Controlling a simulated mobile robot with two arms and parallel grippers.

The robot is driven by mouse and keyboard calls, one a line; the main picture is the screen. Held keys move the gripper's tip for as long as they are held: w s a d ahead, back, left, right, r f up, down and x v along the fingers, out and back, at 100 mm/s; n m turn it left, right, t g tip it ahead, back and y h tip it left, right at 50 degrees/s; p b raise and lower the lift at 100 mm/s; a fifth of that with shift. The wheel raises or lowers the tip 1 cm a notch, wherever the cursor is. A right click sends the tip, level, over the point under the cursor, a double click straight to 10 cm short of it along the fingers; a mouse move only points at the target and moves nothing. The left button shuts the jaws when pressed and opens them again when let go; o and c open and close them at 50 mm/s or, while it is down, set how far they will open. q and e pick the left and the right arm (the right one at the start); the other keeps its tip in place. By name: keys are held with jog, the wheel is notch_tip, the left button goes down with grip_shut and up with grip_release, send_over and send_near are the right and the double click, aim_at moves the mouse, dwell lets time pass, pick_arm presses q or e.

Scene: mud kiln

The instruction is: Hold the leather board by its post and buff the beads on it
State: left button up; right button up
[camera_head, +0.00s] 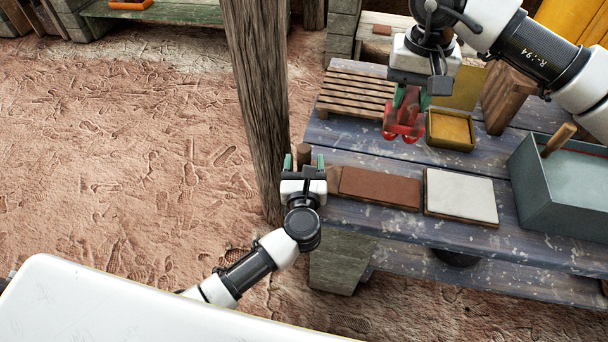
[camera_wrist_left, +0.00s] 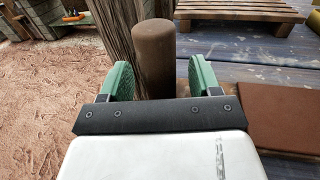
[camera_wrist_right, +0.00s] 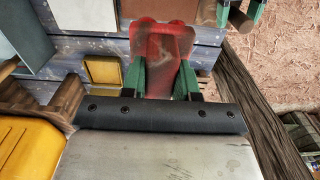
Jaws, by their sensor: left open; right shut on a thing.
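The brown leather board (camera_head: 380,188) lies flat on the blue bench, and its upright round post (camera_head: 303,152) stands at its left end. My left gripper (camera_head: 303,163) is open, one finger on each side of the post in view; in the left wrist view the post (camera_wrist_left: 154,55) shows between the fingers, and I cannot tell whether they touch it. My right gripper (camera_head: 411,98) is shut on a glossy red piece with rounded ends (camera_head: 403,122), probably the beads. It is held above the bench, apart from the board, and also shows in the right wrist view (camera_wrist_right: 161,45).
A pale board (camera_head: 460,196) lies right of the leather board. A grey-blue tub (camera_head: 563,205) stands at the right, a small yellow tray (camera_head: 450,142) behind, a wooden slatted rack (camera_head: 355,97) back left. A thick wooden pole (camera_head: 257,90) rises close beside my left gripper.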

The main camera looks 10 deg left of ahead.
pick_arm(q)
jog(key=shift+w, duration=0.2)
jog(key=shift+c, duration=0.2)
jog(key=c, duration=1)
jog(key=shift+c, duration=0.2)
